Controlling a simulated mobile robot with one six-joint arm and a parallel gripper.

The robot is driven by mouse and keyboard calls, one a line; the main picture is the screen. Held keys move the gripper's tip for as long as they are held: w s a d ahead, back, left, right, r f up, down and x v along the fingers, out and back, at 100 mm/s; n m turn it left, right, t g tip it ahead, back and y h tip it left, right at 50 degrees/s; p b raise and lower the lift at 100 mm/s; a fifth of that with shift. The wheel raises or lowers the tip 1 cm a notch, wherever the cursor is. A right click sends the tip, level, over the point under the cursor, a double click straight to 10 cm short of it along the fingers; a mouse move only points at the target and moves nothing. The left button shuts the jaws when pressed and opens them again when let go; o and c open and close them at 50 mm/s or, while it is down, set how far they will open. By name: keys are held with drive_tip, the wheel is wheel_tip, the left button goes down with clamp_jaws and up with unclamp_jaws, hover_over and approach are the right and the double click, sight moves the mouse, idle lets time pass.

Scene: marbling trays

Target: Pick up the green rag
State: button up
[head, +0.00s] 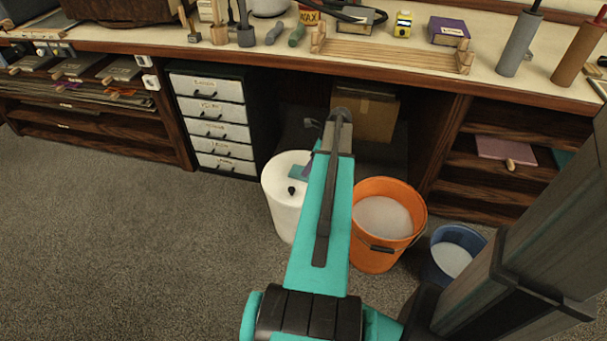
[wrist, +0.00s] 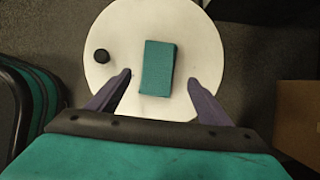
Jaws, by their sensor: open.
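The green rag (wrist: 157,67) is a small teal-green folded rectangle lying flat on top of a round white drum (wrist: 112,27). My gripper (wrist: 159,77) is open in the wrist view, with one dark finger on each side of the rag's lower part and a gap on both sides. How high the fingers are above the drum top I cannot tell. In the head view, a bit of the rag (head: 299,171) shows on the white drum (head: 286,214), and my teal arm hides much of the drum's right side.
A small black knob (wrist: 101,56) sits on the drum top, left of the rag. An orange bucket (head: 408,208) stands right of the drum, with a blue bucket (head: 455,232) beyond. A cardboard box (head: 377,112) is under the bench (head: 420,68). Carpet at the left is clear.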

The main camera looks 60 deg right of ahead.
drive_tip(key=shift+b+x, duration=0.7)
drive_tip(key=shift+x, duration=1.9)
drive_tip(key=shift+w+a, duration=0.1)
drive_tip(key=shift+a, duration=0.1)
drive_tip(key=shift+r, duration=0.1)
drive_tip(key=c, duration=0.8)
